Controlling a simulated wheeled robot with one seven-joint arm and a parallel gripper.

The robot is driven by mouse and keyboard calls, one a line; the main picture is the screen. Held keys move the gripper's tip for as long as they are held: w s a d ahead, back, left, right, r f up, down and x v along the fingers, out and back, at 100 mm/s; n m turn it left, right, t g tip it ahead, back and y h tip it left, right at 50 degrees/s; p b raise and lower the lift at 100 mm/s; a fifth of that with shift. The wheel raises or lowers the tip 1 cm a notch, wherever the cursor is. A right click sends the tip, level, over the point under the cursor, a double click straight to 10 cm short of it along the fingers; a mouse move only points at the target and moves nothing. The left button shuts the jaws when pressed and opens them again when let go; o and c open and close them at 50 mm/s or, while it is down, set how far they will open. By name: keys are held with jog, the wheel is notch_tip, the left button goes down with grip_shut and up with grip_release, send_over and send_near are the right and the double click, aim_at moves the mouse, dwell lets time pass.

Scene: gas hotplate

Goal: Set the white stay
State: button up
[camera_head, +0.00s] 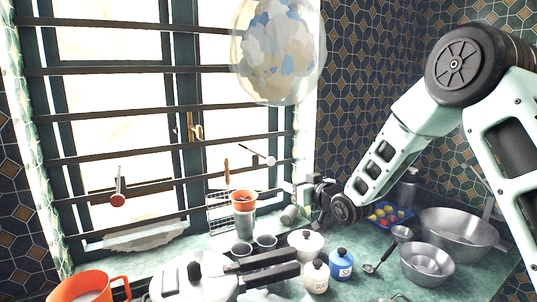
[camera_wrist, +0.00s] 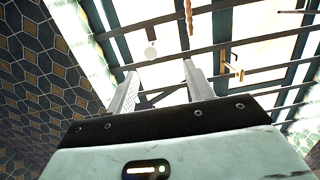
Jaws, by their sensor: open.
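The white stay (camera_head: 268,160) is at the right-hand window, a thin bar ending in a round white knob, in front of the dark horizontal bars. Its round white end also shows in the wrist view (camera_wrist: 150,52), ahead of my gripper and between the lines of its fingers. My gripper (camera_wrist: 160,72) is open and empty, with its two pale fingers spread apart and pointing at the window. In the head view my gripper is below and right of the stay, above the counter, and its fingertips are hard to make out. I see no contact with the stay.
A red-ended stay (camera_head: 118,187) is at the left window. Dark bars cross the panes. A translucent ball (camera_head: 278,50) hangs above.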

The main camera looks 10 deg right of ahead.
jog(key=w+d+r+t, duration=0.1)
jog(key=w+d, duration=0.1)
jog(key=p, duration=0.7)
send_near(272, 162)
jog(key=x, duration=0.9)
jog(key=shift+w+r, duration=0.1)
jog(key=shift+w+a, duration=0.2)
jog(key=shift+w, duration=0.5)
